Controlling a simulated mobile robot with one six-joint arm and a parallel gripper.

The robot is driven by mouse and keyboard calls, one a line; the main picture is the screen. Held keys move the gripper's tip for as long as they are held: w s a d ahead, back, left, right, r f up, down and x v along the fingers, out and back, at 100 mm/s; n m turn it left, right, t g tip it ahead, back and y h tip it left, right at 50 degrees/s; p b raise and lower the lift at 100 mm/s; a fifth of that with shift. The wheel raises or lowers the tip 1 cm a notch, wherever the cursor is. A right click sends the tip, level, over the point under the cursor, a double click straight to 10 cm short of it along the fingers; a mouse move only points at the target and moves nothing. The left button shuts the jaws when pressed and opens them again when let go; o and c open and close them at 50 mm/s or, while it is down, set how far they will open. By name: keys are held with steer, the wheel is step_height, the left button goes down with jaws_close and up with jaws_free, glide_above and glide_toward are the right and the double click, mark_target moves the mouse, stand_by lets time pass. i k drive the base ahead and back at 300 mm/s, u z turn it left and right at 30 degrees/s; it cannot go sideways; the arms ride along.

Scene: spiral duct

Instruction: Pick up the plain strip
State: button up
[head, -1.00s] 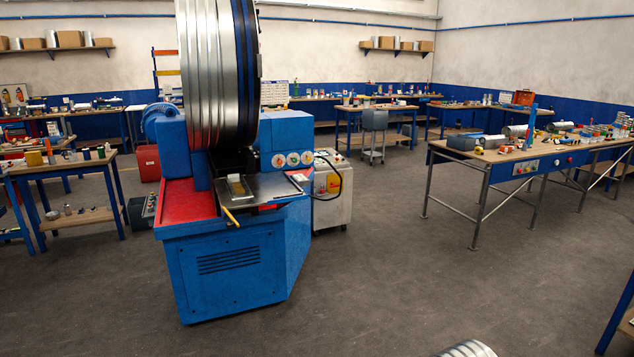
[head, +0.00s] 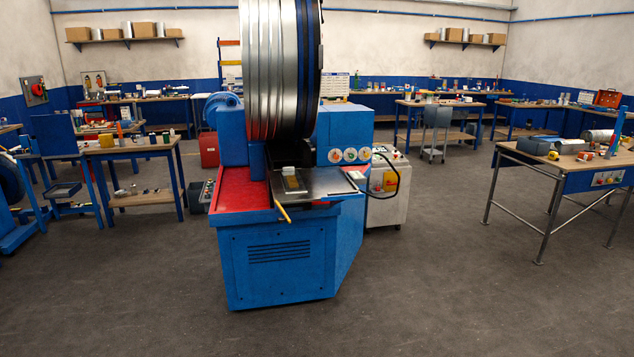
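I cannot make out a plain strip for certain in the head view. The blue spiral duct machine (head: 278,262) stands in the middle, with a large ribbed silver duct coil (head: 275,70) upright above it. A grey metal plate (head: 325,184) on its front holds a small pale and yellowish item (head: 293,183), too small to identify. A yellow handle (head: 283,213) sticks out below the plate. My gripper is not in view.
A workbench (head: 565,170) with tools and parts stands at the right. A smaller wooden-topped table (head: 130,148) with small items stands at the left. A white cabinet (head: 388,190) is beside the machine. The grey floor (head: 430,300) in front is clear.

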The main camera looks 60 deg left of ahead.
mark_target(292, 181)
steer(key=i, duration=5.15)
steer(key=u, duration=2.7)
steer(key=i, duration=2)
steer(key=z, duration=0.1)
